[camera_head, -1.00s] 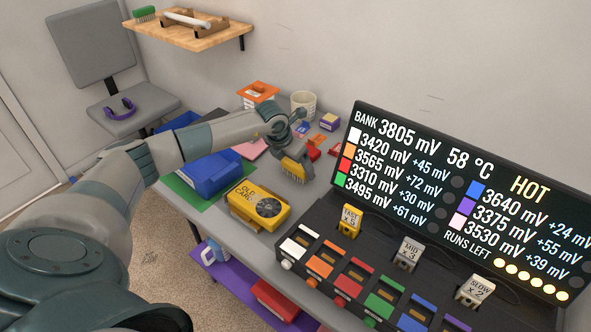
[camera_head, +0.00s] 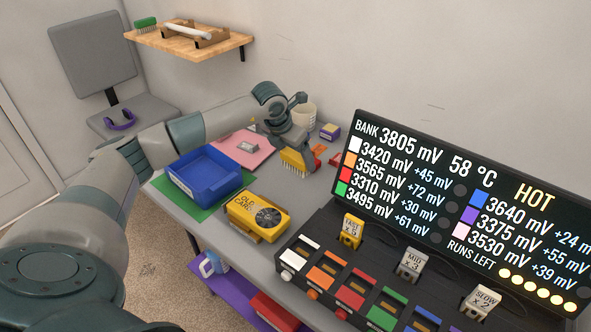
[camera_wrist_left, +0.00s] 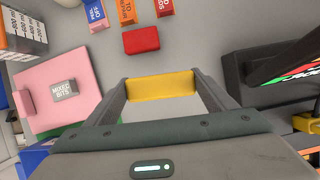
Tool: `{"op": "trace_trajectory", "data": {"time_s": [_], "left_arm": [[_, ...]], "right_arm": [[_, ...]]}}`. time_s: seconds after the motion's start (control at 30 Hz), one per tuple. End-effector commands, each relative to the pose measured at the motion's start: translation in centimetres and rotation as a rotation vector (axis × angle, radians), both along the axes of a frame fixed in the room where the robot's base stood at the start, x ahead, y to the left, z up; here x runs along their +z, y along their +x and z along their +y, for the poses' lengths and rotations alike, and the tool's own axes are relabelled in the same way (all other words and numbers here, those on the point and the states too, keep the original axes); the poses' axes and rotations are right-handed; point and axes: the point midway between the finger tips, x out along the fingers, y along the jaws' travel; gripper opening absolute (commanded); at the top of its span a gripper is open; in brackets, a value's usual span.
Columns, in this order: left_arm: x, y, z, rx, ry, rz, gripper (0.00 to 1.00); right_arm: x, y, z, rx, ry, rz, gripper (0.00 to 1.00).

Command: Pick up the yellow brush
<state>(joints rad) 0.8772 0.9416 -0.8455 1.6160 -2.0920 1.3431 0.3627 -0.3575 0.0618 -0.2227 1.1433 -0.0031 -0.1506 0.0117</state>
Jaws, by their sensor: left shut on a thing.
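The yellow brush (camera_head: 296,161) has a yellow back and pale bristles that point down. In the head view it hangs at my left gripper (camera_head: 289,146), over the grey table behind the yellow "OLD CARD" box. In the left wrist view the yellow back of the brush (camera_wrist_left: 161,86) spans between the two fingers of my left gripper (camera_wrist_left: 162,90), which are shut on it. Whether the bristle tips touch the table I cannot tell. My right gripper is in neither view.
The yellow "OLD CARD" box (camera_head: 255,216) and a blue bin (camera_head: 204,175) stand nearer on the table. A pink mat (camera_head: 240,143) with a small grey box lies behind. A red block (camera_wrist_left: 141,40) lies near the brush. The black display (camera_head: 470,205) stands to the right.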

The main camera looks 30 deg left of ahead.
Motion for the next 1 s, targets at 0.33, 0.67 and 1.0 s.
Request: {"op": "trace_trajectory", "data": {"time_s": [0.33, 0.67, 1.0], "left_arm": [[2.9, 0.0, 0.0, -0.001, 0.000, 0.000, 0.55], [2.9, 0.0, 0.0, -0.001, -0.001, 0.000, 0.55], [2.9, -0.1, -0.2, -0.007, 0.000, 0.000, 0.60]], "right_arm": [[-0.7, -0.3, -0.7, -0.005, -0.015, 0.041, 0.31], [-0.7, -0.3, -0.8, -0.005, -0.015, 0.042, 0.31], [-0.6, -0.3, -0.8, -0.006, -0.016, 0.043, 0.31]]}}
